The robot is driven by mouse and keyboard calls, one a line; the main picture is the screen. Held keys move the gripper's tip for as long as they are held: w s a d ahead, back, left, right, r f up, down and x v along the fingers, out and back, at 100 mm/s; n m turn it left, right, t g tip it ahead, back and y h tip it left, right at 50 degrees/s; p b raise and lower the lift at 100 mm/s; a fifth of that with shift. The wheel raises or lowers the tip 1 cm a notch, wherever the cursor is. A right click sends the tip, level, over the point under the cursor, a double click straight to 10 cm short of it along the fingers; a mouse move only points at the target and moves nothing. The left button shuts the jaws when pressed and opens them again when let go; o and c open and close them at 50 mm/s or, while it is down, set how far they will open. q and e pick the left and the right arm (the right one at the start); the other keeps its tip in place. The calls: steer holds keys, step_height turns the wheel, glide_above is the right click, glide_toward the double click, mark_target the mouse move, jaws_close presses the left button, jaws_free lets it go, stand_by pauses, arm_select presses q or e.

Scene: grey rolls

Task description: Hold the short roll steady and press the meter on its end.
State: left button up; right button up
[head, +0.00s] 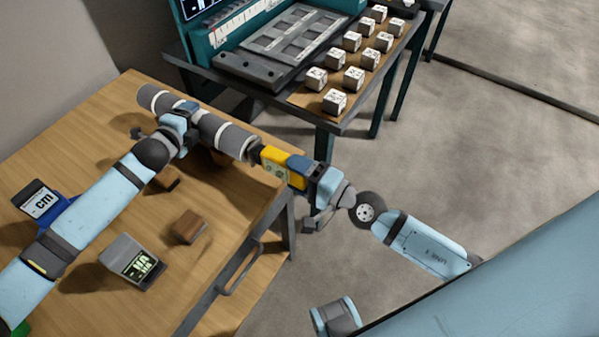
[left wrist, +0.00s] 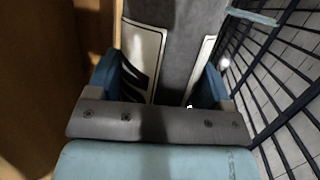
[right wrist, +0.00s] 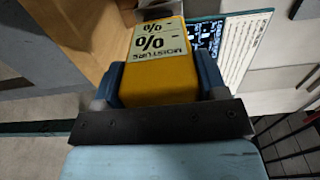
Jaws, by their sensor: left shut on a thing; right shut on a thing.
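The short grey roll (head: 224,136) lies across the far right part of the wooden table, its right end reaching the table edge. My left gripper (head: 186,117) is shut around its middle; in the left wrist view the grey roll (left wrist: 192,45) runs between the blue fingers. My right gripper (head: 305,174) is shut on the yellow moisture meter (head: 273,160), whose dark tip points at the roll's right end. The tip looks against or very close to that end; I cannot tell which. In the right wrist view the meter (right wrist: 160,75) sits between the fingers, label up.
On the wooden table (head: 100,125) are brown blocks (head: 188,226), a grey device with a display (head: 132,262) and a blue device marked "cm" (head: 42,202). A dark bench behind holds a teal machine (head: 208,55) and several white cubes (head: 335,101). Open floor lies right.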

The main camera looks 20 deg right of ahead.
arm_select(q)
steer(key=shift+f, duration=0.1)
arm_select(e)
steer(key=shift+w+a, duration=0.35)
steer(key=shift+w, duration=0.15)
stand_by(0.7)
steer(key=shift+w, duration=0.1)
stand_by(1.0)
arm_select(q)
steer(key=shift+s, duration=0.1)
arm_select(e)
steer(key=v, duration=0.7)
stand_by(0.5)
arm_select(q)
steer(key=o, duration=1.1)
steer(key=shift+a, duration=0.1)
